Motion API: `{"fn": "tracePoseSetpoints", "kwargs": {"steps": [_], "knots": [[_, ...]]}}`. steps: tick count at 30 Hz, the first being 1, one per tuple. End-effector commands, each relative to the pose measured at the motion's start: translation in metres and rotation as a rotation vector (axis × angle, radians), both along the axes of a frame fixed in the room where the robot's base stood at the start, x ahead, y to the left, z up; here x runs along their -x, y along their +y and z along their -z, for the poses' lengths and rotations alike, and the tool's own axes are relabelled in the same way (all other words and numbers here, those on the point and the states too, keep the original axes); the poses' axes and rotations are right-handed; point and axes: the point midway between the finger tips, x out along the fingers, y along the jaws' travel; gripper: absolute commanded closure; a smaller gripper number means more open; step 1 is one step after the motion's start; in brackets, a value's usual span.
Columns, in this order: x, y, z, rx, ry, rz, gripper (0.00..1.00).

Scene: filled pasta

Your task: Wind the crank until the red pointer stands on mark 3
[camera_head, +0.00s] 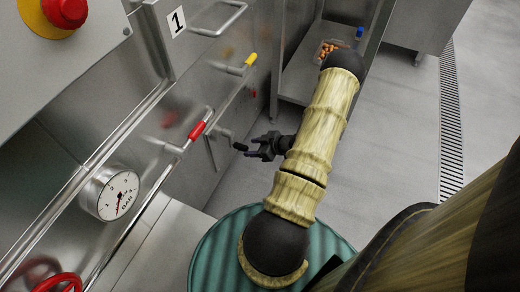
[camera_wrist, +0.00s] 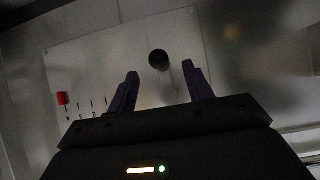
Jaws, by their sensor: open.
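The crank's black knob (camera_wrist: 158,60) stands out from a pale metal panel (camera_wrist: 200,35) in the wrist view. It also shows as a small black knob (camera_head: 240,146) in the head view, just in front of my fingertips. My gripper (camera_wrist: 160,77) is open, with one dark finger to each side of the knob in the picture; I see no contact. The crank arm is hard to make out. The red pointer (camera_wrist: 62,98) is at the left end of a row of marks (camera_wrist: 92,105), by the leftmost mark. The numerals are small and too blurred to read surely.
A round gauge (camera_head: 119,195), a red-grip handle (camera_head: 197,131) and a yellow-grip handle (camera_head: 250,60) are on the steel front at left. A red handwheel (camera_head: 58,283) is at bottom left. A tray of brown items (camera_head: 328,48) sits on the shelf behind. The right floor is open.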

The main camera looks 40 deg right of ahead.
Motion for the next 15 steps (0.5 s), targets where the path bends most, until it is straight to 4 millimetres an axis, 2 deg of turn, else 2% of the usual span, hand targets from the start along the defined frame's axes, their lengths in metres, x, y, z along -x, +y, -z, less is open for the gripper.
{"fn": "tracePoseSetpoints", "kwargs": {"steps": [1, 15], "knots": [[-0.004, 0.001, 0.006, 0.000, -0.001, -0.001, 0.49], [-0.038, 0.015, 0.029, 0.002, -0.001, -0.001, 0.49]]}}
